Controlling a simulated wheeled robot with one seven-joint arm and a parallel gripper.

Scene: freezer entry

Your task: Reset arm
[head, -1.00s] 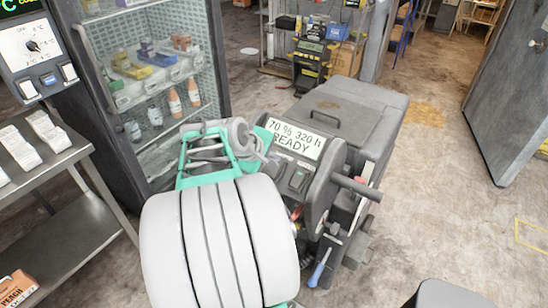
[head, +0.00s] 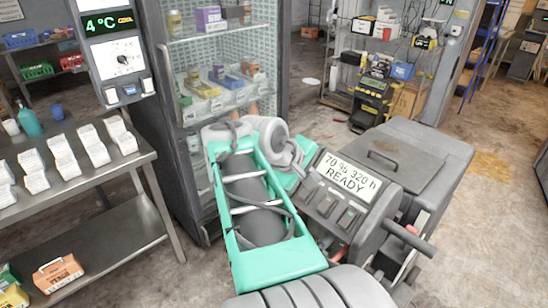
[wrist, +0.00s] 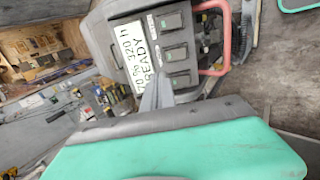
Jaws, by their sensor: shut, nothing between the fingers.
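In the wrist view my gripper (wrist: 157,88) shows as a narrow pair of grey fingertips, closed together with nothing held, above the green and grey gripper body. The fingertips appear in front of the machine's panel, whose sign (head: 348,176) reads "70 % 320 h READY". The sign and switches also show in the wrist view (wrist: 172,50). Whether the fingertips touch the panel cannot be told.
A glass-fronted cabinet (head: 217,22) with bottles and boxes stands behind my arm. A steel table (head: 95,185) with white packets is at the left. A dark handle (head: 408,238) juts from the machine. A wire rack (head: 345,75) stands behind; floor is free at right.

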